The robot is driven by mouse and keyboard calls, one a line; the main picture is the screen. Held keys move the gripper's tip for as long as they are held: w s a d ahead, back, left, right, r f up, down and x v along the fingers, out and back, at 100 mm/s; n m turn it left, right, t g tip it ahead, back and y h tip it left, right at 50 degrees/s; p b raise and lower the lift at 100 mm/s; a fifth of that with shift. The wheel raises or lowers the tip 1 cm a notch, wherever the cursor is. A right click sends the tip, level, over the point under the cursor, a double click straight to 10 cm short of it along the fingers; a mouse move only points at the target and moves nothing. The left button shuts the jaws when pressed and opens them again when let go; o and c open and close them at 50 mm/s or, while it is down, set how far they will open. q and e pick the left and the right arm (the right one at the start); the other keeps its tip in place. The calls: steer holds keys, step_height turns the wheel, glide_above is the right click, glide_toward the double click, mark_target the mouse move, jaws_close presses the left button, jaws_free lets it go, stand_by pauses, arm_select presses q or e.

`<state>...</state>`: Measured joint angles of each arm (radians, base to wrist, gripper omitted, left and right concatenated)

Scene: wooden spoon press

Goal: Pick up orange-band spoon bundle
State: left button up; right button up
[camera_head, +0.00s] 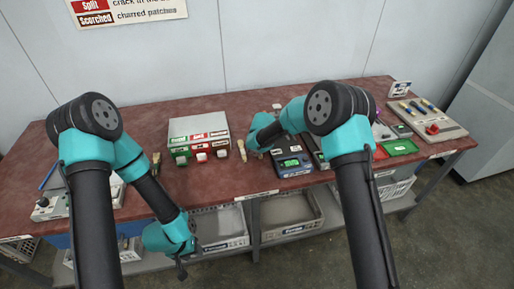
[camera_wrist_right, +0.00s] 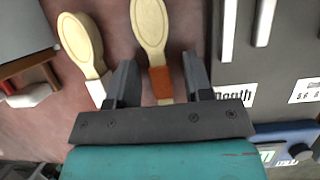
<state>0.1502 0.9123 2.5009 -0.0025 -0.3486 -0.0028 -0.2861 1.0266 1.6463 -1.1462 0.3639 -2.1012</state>
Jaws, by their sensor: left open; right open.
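The orange-band spoon bundle (camera_wrist_right: 151,30) shows in the right wrist view as pale wooden spoons with an orange band around the handles. My right gripper (camera_wrist_right: 158,74) is open, with one finger on each side of the banded handle; gaps show on both sides, wider on the left. A white-band spoon bundle (camera_wrist_right: 79,42) lies to the left, close outside the left finger. In the head view, the right arm's wrist hides much of this spot. My left gripper (camera_head: 181,271) is open and empty, hanging low in front of the table edge.
A grey box (camera_head: 198,126) with labelled fronts stands left of the right gripper. A blue device (camera_head: 292,161) with a green display is close on its right. Bins (camera_head: 285,218) sit on the lower shelf.

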jaws_close()
stand_by(0.4)
steer(key=shift+r, duration=0.1)
steer(key=shift+r, duration=1.75)
steer(key=s, duration=0.5)
steer(key=s+r, duration=0.1)
steer(key=s, duration=1)
steer(key=shift+a+r, duration=0.1)
steer(key=shift+r, duration=0.1)
